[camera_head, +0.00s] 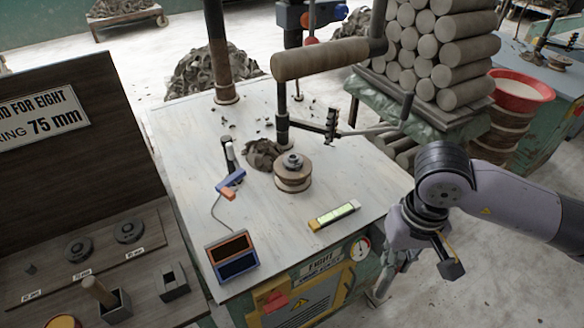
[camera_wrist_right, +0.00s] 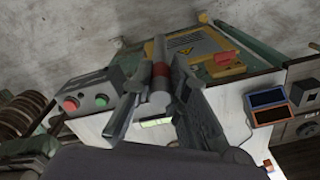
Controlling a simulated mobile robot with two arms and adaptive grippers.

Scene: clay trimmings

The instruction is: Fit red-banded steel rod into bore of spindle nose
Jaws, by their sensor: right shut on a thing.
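The spindle nose (camera_head: 292,161) is a small dark fitting on top of a round brown wheel head (camera_head: 292,180) in the middle of the white worktop. Its bore is too small to make out. My right gripper (camera_head: 384,284) hangs beyond the worktop's front right corner, well apart from the spindle. In the right wrist view its fingers (camera_wrist_right: 158,108) are shut on the red-banded steel rod (camera_wrist_right: 160,76), a grey cylinder with reddish bands. The rod cannot be clearly made out in the head view. My left gripper is not in view.
A yellow-green level (camera_head: 334,215) and a two-tray box (camera_head: 232,256) lie on the white worktop (camera_head: 215,180). A horizontal brown roller (camera_head: 320,59) on a post stands behind the spindle, near clay scraps (camera_head: 263,154). A dark board with sockets (camera_head: 65,215) fills the left. Stacked clay logs stand behind right.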

